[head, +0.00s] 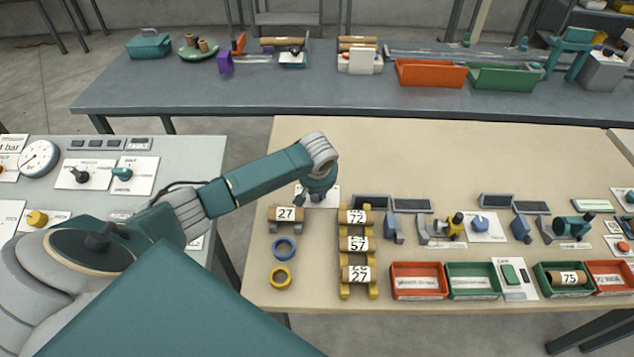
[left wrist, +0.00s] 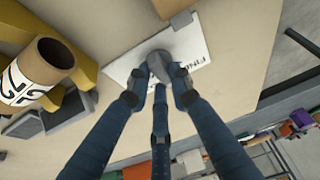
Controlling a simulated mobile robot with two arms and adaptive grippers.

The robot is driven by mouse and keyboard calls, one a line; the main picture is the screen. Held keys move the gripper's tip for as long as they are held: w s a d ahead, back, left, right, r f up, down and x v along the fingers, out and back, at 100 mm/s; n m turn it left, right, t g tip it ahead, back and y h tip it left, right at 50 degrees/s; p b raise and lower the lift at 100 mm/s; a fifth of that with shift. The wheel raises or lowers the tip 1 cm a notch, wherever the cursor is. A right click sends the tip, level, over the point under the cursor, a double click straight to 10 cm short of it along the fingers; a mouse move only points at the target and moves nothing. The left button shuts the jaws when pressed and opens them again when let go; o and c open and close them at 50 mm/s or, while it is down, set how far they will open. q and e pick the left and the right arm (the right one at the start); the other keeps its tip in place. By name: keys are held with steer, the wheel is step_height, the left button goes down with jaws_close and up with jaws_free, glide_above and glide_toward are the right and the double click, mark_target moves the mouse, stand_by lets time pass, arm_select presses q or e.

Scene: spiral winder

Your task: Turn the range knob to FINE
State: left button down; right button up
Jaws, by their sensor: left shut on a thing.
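The range knob (left wrist: 158,62) is a grey round knob on a white plate (left wrist: 118,68) in the left wrist view. The word FINE shows on the plate at the right of the knob. My left gripper (left wrist: 160,76) has its dark blue fingers closed around the knob. In the head view, my left gripper (head: 312,194) points down at the white plate (head: 331,202) on the beige table, and it hides the knob there. The knob's pointer and most other plate lettering are hidden. My right gripper is not in view.
A core marked 27 (head: 286,214) lies on a stand left of the plate. A yellow rack (head: 345,292) with labelled cores stands just right and nearer. Blue (head: 284,240) and yellow (head: 281,268) rings lie in front. The table behind the plate is clear.

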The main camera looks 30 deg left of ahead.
arm_select(q)
steer(key=shift+w+d+r+n+y+p, duration=0.1)
steer(key=shift+r+n+y+p, duration=0.15)
steer(key=shift+n+p, duration=0.45)
steer(key=shift+f+n+g+y, duration=0.15)
steer(key=shift+n+g+y, duration=0.2)
steer(key=shift+n, duration=0.85)
steer(key=shift+w+f+n+g, duration=0.15)
steer(key=shift+n+g, duration=0.3)
steer(key=shift+n, duration=0.75)
steer(key=shift+w+n+g+y, duration=0.1)
steer(key=shift+n+g+y, duration=0.3)
steer(key=shift+n, duration=0.8)
steer(key=shift+a, duration=0.2)
steer(key=c, duration=1.5)
jaws_free()
steer(key=shift+c, duration=0.2)
